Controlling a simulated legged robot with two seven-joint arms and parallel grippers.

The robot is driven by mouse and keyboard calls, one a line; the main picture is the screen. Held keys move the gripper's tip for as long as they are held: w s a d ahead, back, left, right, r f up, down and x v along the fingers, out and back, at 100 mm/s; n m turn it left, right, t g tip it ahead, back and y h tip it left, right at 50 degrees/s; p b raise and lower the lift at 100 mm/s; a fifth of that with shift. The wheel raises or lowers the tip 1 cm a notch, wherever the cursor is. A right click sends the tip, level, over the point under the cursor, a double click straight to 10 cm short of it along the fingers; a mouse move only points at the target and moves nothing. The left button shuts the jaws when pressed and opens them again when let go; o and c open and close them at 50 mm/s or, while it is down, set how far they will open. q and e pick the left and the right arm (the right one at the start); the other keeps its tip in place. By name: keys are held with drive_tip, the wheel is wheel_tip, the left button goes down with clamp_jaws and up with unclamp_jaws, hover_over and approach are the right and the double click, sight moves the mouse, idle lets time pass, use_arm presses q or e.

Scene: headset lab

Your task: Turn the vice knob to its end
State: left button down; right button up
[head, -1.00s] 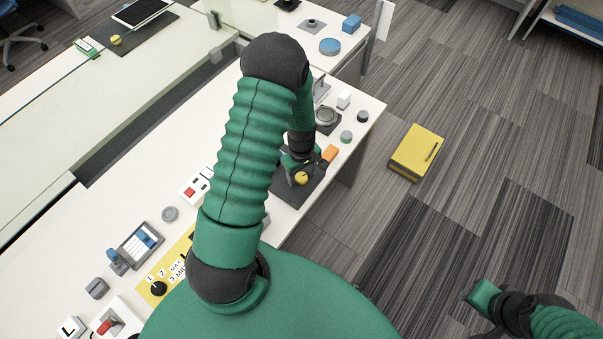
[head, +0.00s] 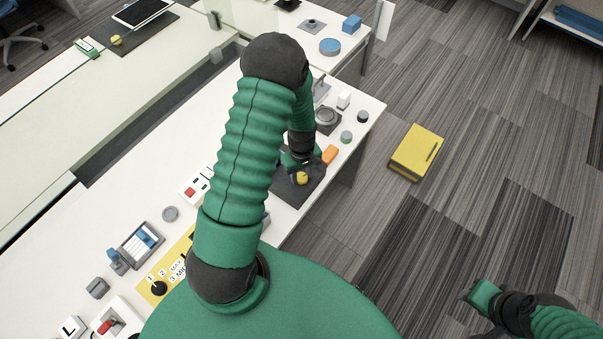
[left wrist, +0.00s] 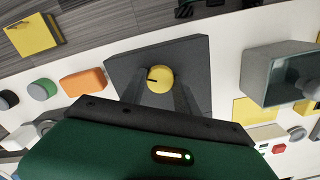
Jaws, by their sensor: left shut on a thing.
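The yellow vice knob (head: 302,178) sits on a dark square base (head: 300,188) near the table's right edge. In the left wrist view the round knob (left wrist: 159,79) has a short black mark pointing left. My left gripper (head: 302,168) reaches down onto the knob. Its two dark fingers (left wrist: 160,88) lie on either side of the knob in the wrist view and are shut on it. My right gripper (head: 478,295) hangs over the floor at the lower right, away from the table; its jaw opening cannot be made out.
An orange block (head: 330,154) lies close beside the base; a green-topped grey button (head: 346,137) stands beyond it. In the wrist view a grey open box (left wrist: 283,78) stands right of the base. A yellow case (head: 416,152) lies on the floor.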

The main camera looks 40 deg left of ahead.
use_arm(q)
drive_tip(key=m, duration=0.5)
drive_tip(key=shift+w+p, duration=0.1)
drive_tip(key=shift+p, duration=0.3)
drive_tip(key=m+p, duration=0.1)
drive_tip(key=m, duration=0.4)
drive_tip(key=shift+r+m, duration=0.1)
drive_tip(key=shift+m, duration=0.3)
drive_tip(key=m+p, duration=0.1)
drive_tip(key=m, duration=0.4)
drive_tip(key=shift+m+p, duration=0.75)
drive_tip(key=shift+m, duration=1.55)
drive_tip(key=c, duration=1.2)
unclamp_jaws()
drive_tip(key=shift+o, duration=1.4)
